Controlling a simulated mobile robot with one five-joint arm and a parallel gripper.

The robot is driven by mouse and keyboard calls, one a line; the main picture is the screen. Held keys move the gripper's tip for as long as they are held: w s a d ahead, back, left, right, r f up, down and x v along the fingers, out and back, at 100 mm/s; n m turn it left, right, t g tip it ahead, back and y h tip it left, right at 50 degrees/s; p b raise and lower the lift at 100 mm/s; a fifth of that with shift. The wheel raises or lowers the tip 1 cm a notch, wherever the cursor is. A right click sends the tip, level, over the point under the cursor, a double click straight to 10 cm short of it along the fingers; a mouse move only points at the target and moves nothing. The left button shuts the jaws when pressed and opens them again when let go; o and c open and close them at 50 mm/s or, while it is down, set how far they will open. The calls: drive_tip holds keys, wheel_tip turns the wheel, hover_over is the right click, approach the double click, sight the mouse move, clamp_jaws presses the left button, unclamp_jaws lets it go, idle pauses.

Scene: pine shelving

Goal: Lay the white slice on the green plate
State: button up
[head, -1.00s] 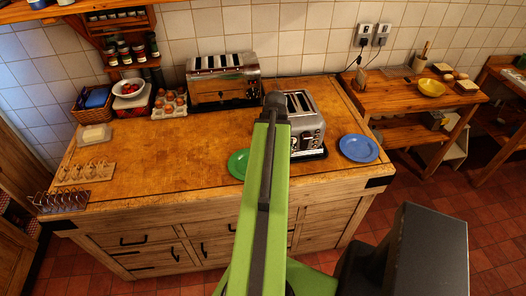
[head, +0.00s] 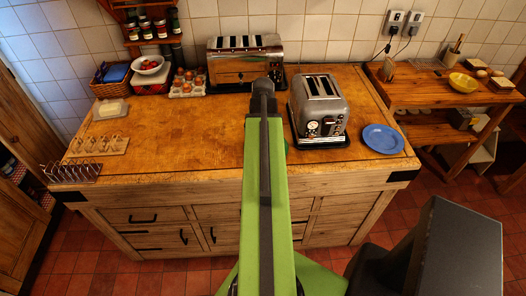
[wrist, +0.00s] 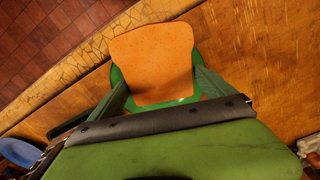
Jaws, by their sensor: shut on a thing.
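My gripper (wrist: 160,78) is shut on a bread slice (wrist: 152,50), with one green finger at each side of it. The slice looks pale orange-tan in the wrist view, not plainly white. It covers most of the green plate (wrist: 115,76), whose rim shows at both sides and below. I cannot tell whether the slice touches the plate.
A small silver toaster (head: 318,108) stands right of my arm, with a blue plate (head: 383,139) beside it. A larger toaster (head: 245,62) is at the back. A wooden rack (head: 99,146) and a wire toast rack (head: 73,172) are at left. The left-middle worktop (head: 190,140) is clear.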

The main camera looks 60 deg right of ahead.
drive_tip(key=shift+f+b, duration=2)
drive_tip(key=shift+r, duration=0.25)
drive_tip(key=o, duration=1.1)
drive_tip(key=shift+o, duration=0.2)
drive_tip(key=shift+f, duration=0.25)
wheel_tip(320, 180, up, 18)
drive_tip(key=p, duration=1.7)
drive_tip(key=shift+s+a+f, duration=0.25)
drive_tip(key=shift+w+a, duration=0.1)
